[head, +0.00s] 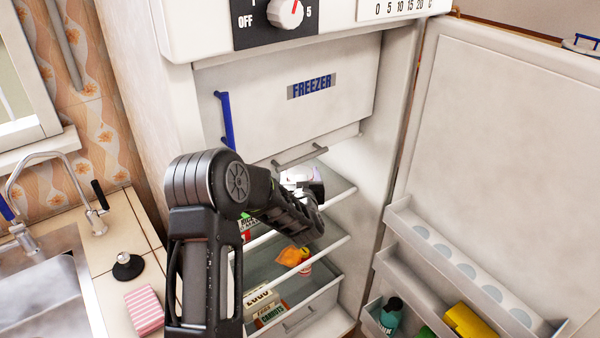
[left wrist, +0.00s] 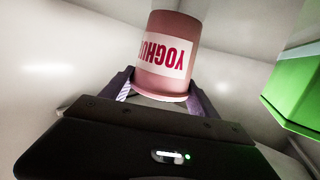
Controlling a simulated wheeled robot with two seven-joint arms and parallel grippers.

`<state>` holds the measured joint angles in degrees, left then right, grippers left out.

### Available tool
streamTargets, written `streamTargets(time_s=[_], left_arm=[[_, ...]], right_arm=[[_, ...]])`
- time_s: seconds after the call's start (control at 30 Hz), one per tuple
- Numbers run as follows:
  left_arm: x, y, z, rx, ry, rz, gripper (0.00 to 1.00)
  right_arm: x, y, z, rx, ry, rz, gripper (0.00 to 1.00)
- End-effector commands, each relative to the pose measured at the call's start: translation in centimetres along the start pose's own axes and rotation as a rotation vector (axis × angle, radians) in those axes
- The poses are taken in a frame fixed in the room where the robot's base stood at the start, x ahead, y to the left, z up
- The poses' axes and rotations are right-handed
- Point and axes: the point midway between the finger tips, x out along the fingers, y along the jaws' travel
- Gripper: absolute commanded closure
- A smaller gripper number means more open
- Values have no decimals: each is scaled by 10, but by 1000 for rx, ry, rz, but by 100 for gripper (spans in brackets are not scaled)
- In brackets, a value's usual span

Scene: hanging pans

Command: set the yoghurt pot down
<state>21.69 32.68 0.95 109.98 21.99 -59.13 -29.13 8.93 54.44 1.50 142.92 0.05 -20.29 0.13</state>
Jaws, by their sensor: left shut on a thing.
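The yoghurt pot (left wrist: 168,55) is pink with a pale label and red letters. It shows in the left wrist view, with its lettering upside down in the picture. My left gripper (left wrist: 160,95) is shut on it, one finger on each side of its near end. In the head view my left arm reaches into the open fridge (head: 345,225). Its gripper (head: 303,184) is by the upper shelf under the freezer box, partly hidden by my own arm. I cannot make out the pot clearly there, nor whether it touches a shelf. My right gripper is not in view.
The freezer box (head: 300,90) is just above my arm. The glass shelf (head: 318,245) below holds an orange item (head: 291,256). A green box (left wrist: 297,90) stands right of the pot in the wrist view. The fridge door (head: 490,150) stands open at right.

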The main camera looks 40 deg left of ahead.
Motion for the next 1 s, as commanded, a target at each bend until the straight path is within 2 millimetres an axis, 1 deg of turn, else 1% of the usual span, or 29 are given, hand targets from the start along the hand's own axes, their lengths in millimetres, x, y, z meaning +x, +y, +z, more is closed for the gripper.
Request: streamTargets(time_s=[0.23, 0.37, 0.4, 0.63, 0.87, 1.0], left_arm=[[0, 0, -1, -2, 4, 0, 93], [1, 0, 4, -2, 4, 0, 93], [0, 0, 3, -1, 2, 0, 28], [0, 0, 3, -1, 1, 0, 10], [0, 0, 2, -1, 1, 0, 9], [0, 0, -2, -1, 2, 0, 9]], right_arm=[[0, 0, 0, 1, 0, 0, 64], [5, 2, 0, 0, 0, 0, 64], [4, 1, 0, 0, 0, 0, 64], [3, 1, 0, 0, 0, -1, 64], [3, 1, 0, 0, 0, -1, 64], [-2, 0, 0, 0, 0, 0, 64]])
